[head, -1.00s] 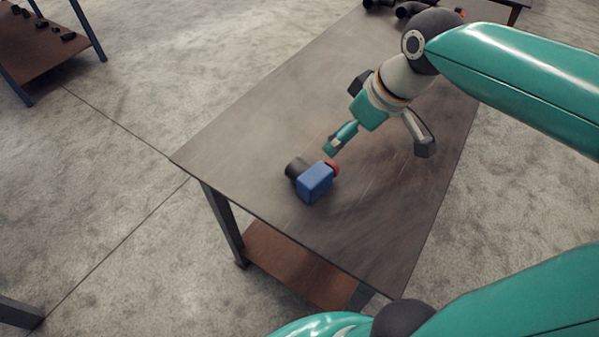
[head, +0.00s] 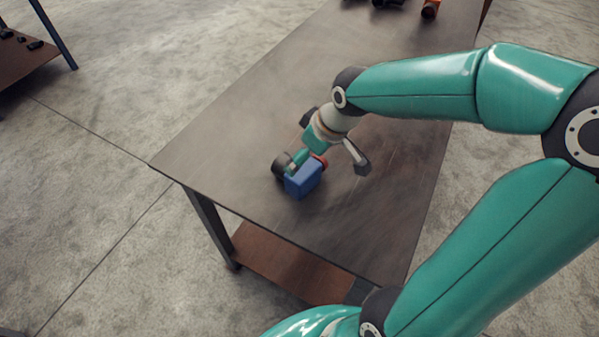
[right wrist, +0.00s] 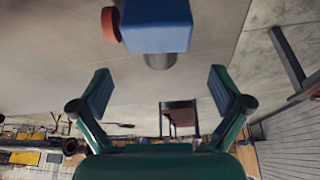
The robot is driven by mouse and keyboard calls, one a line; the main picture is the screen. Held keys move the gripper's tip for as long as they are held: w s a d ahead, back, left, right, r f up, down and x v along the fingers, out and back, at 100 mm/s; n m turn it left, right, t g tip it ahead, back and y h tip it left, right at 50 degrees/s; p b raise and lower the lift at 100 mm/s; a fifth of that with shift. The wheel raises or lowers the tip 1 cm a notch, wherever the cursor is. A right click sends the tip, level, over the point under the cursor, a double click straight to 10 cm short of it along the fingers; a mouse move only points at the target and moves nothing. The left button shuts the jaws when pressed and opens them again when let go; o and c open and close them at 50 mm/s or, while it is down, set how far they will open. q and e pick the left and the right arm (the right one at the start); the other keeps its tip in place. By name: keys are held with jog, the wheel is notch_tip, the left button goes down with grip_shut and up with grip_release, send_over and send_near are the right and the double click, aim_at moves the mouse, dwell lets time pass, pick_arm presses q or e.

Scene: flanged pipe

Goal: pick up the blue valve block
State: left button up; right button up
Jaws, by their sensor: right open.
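The blue valve block (head: 303,181) sits on the brown table (head: 230,150), near its front end. It has a dark round stub on its left and a red cap at its upper right. In the right wrist view the block (right wrist: 157,32) is at the top middle, with the red cap on its left and a grey stub below. My right gripper (head: 329,164) is open just behind and above the block. In the right wrist view its spread fingers (right wrist: 161,88) are empty and the block lies beyond their tips. My left gripper is out of view.
Dark pipe parts and an orange-red part (head: 430,9) lie at the table's far end. Another low table (head: 25,62) with small dark parts stands at the upper left. The table surface around the block is clear.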

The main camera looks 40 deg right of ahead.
aim_at(308, 176)
jog(key=shift+p+x, duration=0.35)
jog(key=shift+x, duration=2.3)
jog(key=shift+d, duration=0.15)
jog(key=c, duration=1.4)
jog(key=shift+r, duration=0.15)
jog(key=shift+c, duration=0.8)
jog(key=shift+w+r, duration=0.1)
